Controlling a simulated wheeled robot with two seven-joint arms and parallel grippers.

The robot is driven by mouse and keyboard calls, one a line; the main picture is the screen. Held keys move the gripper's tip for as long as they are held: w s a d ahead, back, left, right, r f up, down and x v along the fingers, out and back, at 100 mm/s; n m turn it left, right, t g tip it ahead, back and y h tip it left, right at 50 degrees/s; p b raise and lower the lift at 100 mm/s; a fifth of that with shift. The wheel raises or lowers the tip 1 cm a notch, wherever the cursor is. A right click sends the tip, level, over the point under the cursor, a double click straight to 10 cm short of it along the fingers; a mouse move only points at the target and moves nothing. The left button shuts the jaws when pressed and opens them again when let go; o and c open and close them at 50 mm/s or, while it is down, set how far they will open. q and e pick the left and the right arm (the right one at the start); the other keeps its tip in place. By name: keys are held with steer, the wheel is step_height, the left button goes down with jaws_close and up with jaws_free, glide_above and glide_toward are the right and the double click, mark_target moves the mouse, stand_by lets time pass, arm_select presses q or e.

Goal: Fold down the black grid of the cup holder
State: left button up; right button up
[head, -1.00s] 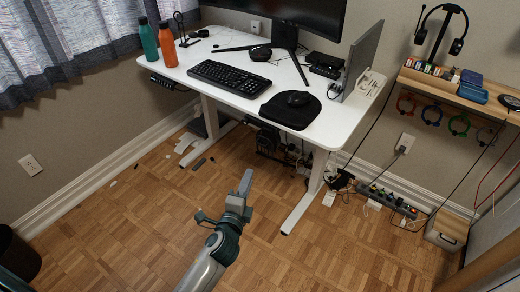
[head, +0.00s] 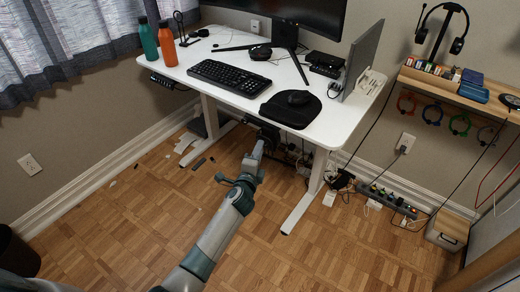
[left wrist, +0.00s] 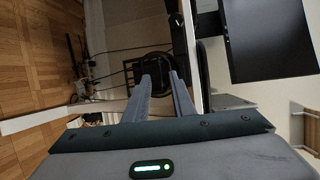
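The cup holder (head: 268,136) is a dark shape under the front edge of the white desk, right of the middle. My left gripper (head: 257,149) is just in front of it and partly covers it. In the left wrist view the cup holder (left wrist: 154,65) shows as a dark, rounded shape beyond the fingertips. The two grey fingers (left wrist: 159,80) are apart with nothing between them. I cannot tell whether they touch the holder, and its grid's position is too dark to make out. My right gripper is not in view.
The white desk (head: 237,103) bears a keyboard (head: 230,75), a black mouse pad (head: 291,116), and two bottles near its left end. A desk leg (head: 309,190) stands right of my gripper. Cables and a power strip (head: 388,200) lie behind. The floor in front is clear.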

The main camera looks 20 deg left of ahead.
arm_select(q)
steer(key=shift+w+f, duration=0.1)
steer(key=shift+w, duration=0.8)
jaws_close()
stand_by(0.9)
